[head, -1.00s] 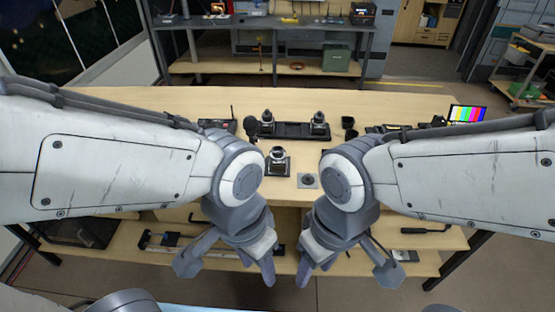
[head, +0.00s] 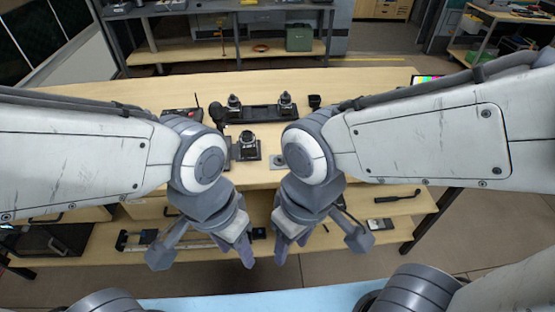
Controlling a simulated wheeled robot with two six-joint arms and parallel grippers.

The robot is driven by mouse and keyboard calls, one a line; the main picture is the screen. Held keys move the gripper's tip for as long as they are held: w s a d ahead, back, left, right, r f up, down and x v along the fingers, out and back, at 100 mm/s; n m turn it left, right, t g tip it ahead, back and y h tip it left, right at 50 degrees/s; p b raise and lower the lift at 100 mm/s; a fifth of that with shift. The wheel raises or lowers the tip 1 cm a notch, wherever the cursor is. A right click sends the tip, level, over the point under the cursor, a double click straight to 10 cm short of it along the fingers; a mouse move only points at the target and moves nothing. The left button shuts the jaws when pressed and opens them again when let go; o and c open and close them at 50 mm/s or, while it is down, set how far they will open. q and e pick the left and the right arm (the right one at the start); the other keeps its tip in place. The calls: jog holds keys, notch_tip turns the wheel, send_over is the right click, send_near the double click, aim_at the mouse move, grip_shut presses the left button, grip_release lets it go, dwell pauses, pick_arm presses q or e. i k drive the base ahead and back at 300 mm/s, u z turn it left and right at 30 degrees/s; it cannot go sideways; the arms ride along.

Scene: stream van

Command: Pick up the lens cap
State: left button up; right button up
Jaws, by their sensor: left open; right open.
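I cannot pick out a lens cap for certain. A small black cylinder (head: 315,101) stands near the back of the table, right of a black tray, but I cannot tell what it is. A grey square plate with a round mark (head: 277,161) lies near the table's front edge, partly behind my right arm. My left gripper (head: 240,250) and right gripper (head: 288,250) hang side by side, fingers down, in front of the table edge. Both are open, and I see nothing held. My forearms hide much of the tabletop on both sides.
The light wooden table (head: 130,98) has a lower shelf (head: 340,238) with several tools. A long black tray (head: 262,114) carries two small devices, with another device (head: 248,146) on a black base nearer me. A dark workbench (head: 215,7) stands behind.

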aim_at(279, 161)
jog(key=z, duration=0.25)
jog(key=k, duration=0.35)
jog(key=u, duration=0.85)
jog(key=i, duration=1.2)
jog(key=z, duration=0.65)
